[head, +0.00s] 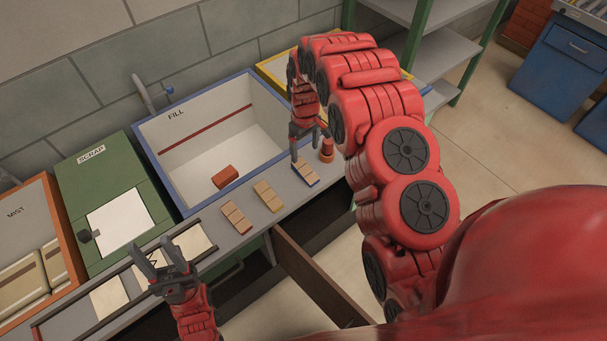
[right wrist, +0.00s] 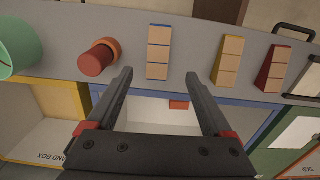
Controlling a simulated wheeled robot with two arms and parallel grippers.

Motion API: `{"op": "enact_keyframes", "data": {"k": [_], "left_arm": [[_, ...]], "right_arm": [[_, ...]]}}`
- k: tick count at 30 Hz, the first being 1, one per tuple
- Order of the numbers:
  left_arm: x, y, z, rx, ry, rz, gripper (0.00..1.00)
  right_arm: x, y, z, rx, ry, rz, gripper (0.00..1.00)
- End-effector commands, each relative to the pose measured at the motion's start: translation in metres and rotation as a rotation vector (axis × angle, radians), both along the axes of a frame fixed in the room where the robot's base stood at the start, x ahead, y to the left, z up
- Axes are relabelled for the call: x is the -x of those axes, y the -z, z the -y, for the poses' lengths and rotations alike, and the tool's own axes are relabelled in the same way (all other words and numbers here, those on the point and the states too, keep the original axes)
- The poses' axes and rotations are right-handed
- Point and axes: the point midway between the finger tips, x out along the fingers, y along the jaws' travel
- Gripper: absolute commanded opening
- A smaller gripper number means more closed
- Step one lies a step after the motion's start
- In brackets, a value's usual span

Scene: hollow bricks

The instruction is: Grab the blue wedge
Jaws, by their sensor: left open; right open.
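The blue wedge (head: 307,173), a wooden three-block piece with a blue edge, lies on the grey counter ledge in front of the FILL bin. In the right wrist view the blue wedge (right wrist: 158,55) lies ahead of the gap between the fingers. My right gripper (head: 307,147) is open and empty just above the wedge in the head view; contact cannot be told. Its fingers also show in the right wrist view (right wrist: 158,76). My left gripper (head: 156,250) is open and empty over the counter at lower left.
A yellow-edged wedge (head: 268,196) and a red-edged wedge (head: 236,217) lie to the left. A red-orange cylinder piece (head: 327,150) stands close right of the blue wedge. The FILL bin (head: 178,192) holds a red brick (head: 225,177). A green cup (right wrist: 18,45) is at far left.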

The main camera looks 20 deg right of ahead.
Motion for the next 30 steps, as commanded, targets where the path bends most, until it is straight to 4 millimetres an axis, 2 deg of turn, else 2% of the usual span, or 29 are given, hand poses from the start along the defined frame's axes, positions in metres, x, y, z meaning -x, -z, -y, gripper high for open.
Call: {"op": "enact_keyframes", "data": {"k": [1, 3, 12, 20, 30], "left_arm": [[0.0, 0.008, 0.0, 0.0, 0.0, 0.0, 0.5], [0.0, -0.005, 0.0, 0.0, 0.0, 0.0, 0.5], [0.0, -0.019, 0.0, 0.0, 0.0, 0.0, 0.5], [0.0, -0.023, 0.0, 0.0, 0.0, 0.0, 0.5], [0.0, -0.036, 0.0, 0.0, 0.0, 0.0, 0.5]], "right_arm": [[0.001, 0.009, 0.002, 0.002, 0.001, -0.002, 0.85], [0.001, 0.016, 0.0, 0.0, 0.0, -0.003, 0.85], [0.001, 0.051, 0.0, 0.0, 0.0, -0.002, 0.85], [-0.004, 0.057, 0.0, 0.001, -0.001, 0.001, 0.85], [-0.011, 0.079, 0.0, 0.001, -0.001, 0.001, 0.85]]}}
